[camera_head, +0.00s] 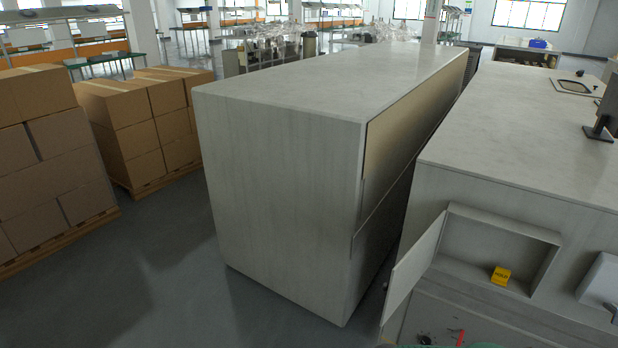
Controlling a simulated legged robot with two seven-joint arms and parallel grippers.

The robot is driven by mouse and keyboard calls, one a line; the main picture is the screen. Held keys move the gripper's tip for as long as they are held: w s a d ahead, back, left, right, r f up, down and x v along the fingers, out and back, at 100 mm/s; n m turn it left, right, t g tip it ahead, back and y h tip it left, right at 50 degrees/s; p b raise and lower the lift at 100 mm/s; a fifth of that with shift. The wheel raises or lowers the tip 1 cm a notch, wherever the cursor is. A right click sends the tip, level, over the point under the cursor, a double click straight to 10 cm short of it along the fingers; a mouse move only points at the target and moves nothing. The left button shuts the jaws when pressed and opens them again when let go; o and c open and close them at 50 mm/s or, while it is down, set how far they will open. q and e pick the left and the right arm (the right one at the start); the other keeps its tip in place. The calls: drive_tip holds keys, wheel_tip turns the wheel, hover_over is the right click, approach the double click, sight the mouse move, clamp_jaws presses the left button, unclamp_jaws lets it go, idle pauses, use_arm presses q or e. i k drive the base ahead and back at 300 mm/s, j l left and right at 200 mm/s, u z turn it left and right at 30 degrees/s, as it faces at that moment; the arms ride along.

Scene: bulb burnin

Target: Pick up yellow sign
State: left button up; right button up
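A small yellow sign (501,276) with dark lettering stands inside an open, shallow grey recess (468,267) in the front of the right-hand counter. It sits on the floor of the recess, right of its middle. The recess door (412,270) is swung open to the left. Neither of my grippers shows in the head view, and nothing is touching the sign.
A large grey cabinet block (280,190) stands left of the counter (520,140), with a narrow gap between them. Stacked cardboard boxes (50,160) on pallets stand at the left. A white box-like fixture (600,280) juts out right of the recess. Grey floor (180,270) is clear between boxes and cabinet.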

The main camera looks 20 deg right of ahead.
sight(500, 276)
drive_tip(key=z, duration=0.45)
drive_tip(key=i+z, duration=0.15)
drive_tip(key=z, duration=0.25)
drive_tip(key=j+z, duration=0.1)
drive_tip(key=z, duration=0.35)
drive_tip(key=i+z, duration=0.1)
drive_tip(key=z, duration=0.3)
drive_tip(key=i+j+z, duration=0.25)
drive_tip(key=j+z, duration=0.2)
drive_tip(key=j, duration=0.25)
drive_tip(key=i+j+z, duration=0.25)
drive_tip(key=j, duration=0.15)
drive_tip(key=j+z, duration=0.2)
drive_tip(key=j, duration=0.2)
drive_tip(key=k+j, duration=0.35)
drive_tip(key=k, duration=0.15)
drive_tip(key=k+j, duration=0.35)
drive_tip(key=l+u, duration=0.1)
drive_tip(key=u, duration=0.45)
drive_tip(key=l+u, duration=0.4)
drive_tip(key=l, duration=0.3)
drive_tip(key=l+u, duration=0.4)
drive_tip(key=l, duration=0.7)
drive_tip(key=i+l, duration=0.1)
drive_tip(key=l, duration=0.3)
